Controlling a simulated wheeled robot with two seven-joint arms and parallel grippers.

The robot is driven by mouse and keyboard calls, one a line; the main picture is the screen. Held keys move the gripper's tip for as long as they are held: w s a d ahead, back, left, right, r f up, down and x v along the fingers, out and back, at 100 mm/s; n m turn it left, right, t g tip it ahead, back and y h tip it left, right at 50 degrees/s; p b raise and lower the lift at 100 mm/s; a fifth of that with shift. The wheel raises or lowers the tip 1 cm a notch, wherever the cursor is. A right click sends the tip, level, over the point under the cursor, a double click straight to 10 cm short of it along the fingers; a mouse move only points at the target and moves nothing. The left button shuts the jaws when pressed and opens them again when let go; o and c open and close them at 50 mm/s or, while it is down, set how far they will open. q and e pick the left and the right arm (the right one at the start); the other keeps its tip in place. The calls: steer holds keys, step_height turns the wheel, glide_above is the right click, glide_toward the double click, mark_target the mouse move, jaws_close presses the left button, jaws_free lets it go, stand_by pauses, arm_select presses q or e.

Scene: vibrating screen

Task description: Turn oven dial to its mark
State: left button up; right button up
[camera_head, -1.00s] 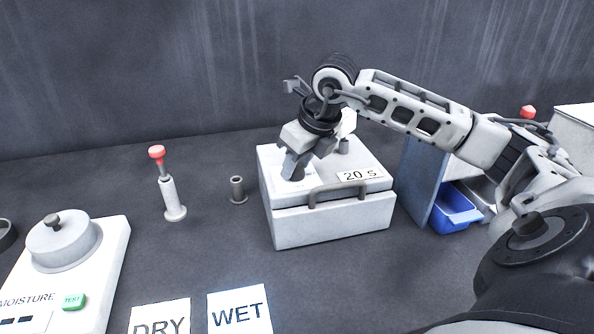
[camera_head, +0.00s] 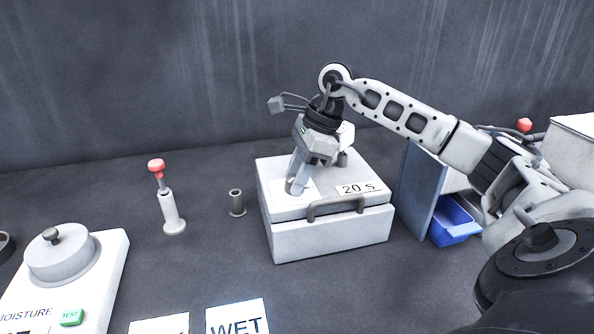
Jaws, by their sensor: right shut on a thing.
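The oven (camera_head: 330,238) is a white box with a grey front handle (camera_head: 335,206) and a "20 S" label (camera_head: 358,188) on its top. My right gripper (camera_head: 294,188) points down at the left part of the oven top. It is shut on the dial there. The fingers hide the dial, and I cannot make out its mark or pointer. My left gripper is not in view.
A moisture meter (camera_head: 110,262) with a green TEST button (camera_head: 72,317) stands at the left. A red-topped plunger (camera_head: 172,212) and a small grey cup (camera_head: 237,203) stand left of the oven. A blue bin (camera_head: 452,222) and a grey-blue panel (camera_head: 420,190) are at its right.

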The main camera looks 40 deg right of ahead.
steer(key=n, duration=0.2)
steer(key=n+g, duration=0.1)
steer(key=n+g+p, duration=0.1)
steer(key=n, duration=0.1)
steer(key=shift+w+r+n+y, duration=0.2)
steer(key=shift+w+n+y, duration=0.05)
steer(key=shift+n+y, duration=0.05)
steer(key=n+g, duration=0.1)
steer(key=n, duration=0.2)
steer(key=shift+d+g, duration=0.1)
steer(key=shift+g, duration=0.2)
steer(key=shift+n, duration=0.4)
steer(key=o, duration=1)
steer(key=shift+f, duration=0.1)
